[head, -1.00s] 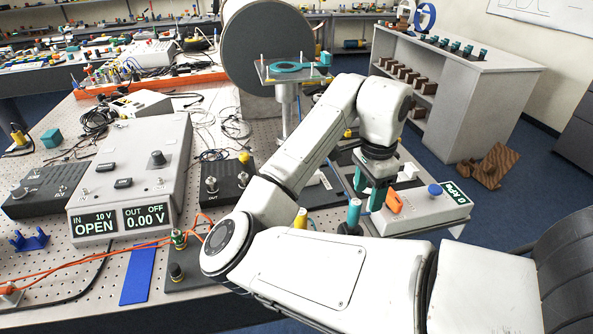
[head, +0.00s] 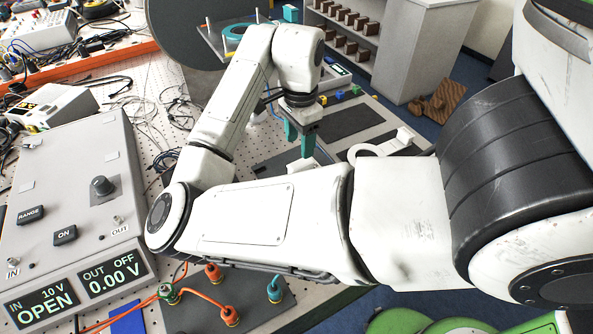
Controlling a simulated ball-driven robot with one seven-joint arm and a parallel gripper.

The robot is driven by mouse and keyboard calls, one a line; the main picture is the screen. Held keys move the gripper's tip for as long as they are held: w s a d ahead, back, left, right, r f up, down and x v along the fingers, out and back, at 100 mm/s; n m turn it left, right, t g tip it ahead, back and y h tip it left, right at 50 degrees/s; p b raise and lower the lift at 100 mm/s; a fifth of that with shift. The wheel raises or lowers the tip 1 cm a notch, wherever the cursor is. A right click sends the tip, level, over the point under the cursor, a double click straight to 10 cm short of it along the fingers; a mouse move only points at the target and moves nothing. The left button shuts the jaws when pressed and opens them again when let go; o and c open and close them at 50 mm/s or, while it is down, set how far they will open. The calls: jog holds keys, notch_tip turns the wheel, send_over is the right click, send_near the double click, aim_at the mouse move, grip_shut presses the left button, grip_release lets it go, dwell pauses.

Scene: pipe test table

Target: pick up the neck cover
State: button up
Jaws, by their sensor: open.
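My gripper (head: 300,147) has teal fingers and hangs pointing down over the right part of the bench. Its fingers are apart, and I see nothing held between them. I cannot tell for certain whether this curved piece is the neck cover. My forearm hides part of the bench in front of it.
Orange and teal plugs (head: 213,274) stand on a dark plate below my arm. Dark panels (head: 349,118) lie behind the gripper. A large grey drum (head: 180,35) and a teal ring (head: 236,31) are farther back.

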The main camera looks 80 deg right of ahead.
aim_at(301, 162)
notch_tip(301, 162, down, 2)
jog(key=shift+f, duration=0.15)
jog(key=shift+s+a+f+p, duration=0.1)
jog(key=shift+f+p, duration=0.25)
jog(key=shift+f, duration=1.1)
jog(key=shift+s+f+p, duration=0.1)
jog(key=shift+f+p, duration=0.2)
jog(key=shift+f, duration=1.1)
jog(key=shift+c, duration=0.2)
grip_shut()
